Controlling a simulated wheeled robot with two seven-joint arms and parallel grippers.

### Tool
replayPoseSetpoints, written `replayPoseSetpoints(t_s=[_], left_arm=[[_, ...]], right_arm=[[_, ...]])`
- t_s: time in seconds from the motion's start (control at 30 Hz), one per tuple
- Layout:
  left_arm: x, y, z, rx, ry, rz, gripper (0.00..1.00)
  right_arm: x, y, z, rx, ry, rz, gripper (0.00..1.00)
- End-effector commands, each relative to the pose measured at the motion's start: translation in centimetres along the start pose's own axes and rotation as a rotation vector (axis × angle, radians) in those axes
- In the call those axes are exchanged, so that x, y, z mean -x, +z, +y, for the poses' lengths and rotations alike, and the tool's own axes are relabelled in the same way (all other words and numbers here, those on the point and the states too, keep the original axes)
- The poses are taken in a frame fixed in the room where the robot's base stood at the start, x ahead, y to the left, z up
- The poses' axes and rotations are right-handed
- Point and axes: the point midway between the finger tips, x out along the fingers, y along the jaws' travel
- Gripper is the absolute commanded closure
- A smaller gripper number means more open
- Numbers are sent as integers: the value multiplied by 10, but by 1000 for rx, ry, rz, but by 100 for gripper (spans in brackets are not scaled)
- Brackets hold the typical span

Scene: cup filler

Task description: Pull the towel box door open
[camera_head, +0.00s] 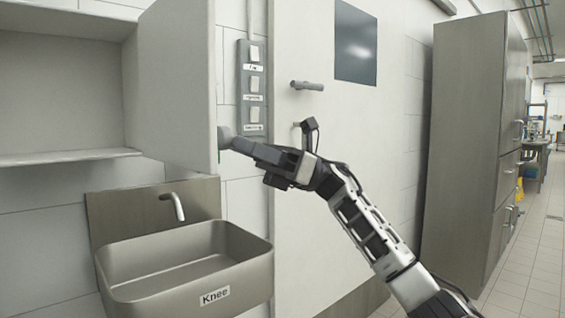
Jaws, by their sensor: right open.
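The towel box (60,85) is a pale open cabinet on the wall at the upper left. Its door (172,80) stands swung out from the box, so the empty-looking inside and a shelf edge show. A round grey knob (224,136) sticks out to the right of the door's edge. My right gripper (238,146) is at the knob, its fingertips pointing left. The jaws are open; whether they touch the knob cannot be told. My left gripper is out of view.
A metal sink (185,265) with a tap (173,205) and a "Knee" label is below the door. A switch panel (252,90) is on the wall behind. A white room door (310,200) with a handle and a tall grey cabinet (460,130) stand to the right. Open floor lies far right.

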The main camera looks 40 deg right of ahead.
Motion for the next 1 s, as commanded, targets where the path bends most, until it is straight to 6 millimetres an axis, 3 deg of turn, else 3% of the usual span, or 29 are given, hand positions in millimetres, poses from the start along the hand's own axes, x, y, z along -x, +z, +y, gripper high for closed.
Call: replayPoseSetpoints(t_s=[0.3, 0.5, 0.7, 1.0], left_arm=[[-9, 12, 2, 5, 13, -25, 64], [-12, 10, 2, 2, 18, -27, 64], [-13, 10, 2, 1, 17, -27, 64], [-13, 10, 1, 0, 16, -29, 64]], right_arm=[[79, 0, -1, 0, -7, -2, 47], [117, 0, -1, 0, -4, -3, 47], [136, 1, -1, 2, -3, -2, 47], [139, 1, 0, 2, -2, -1, 47]])
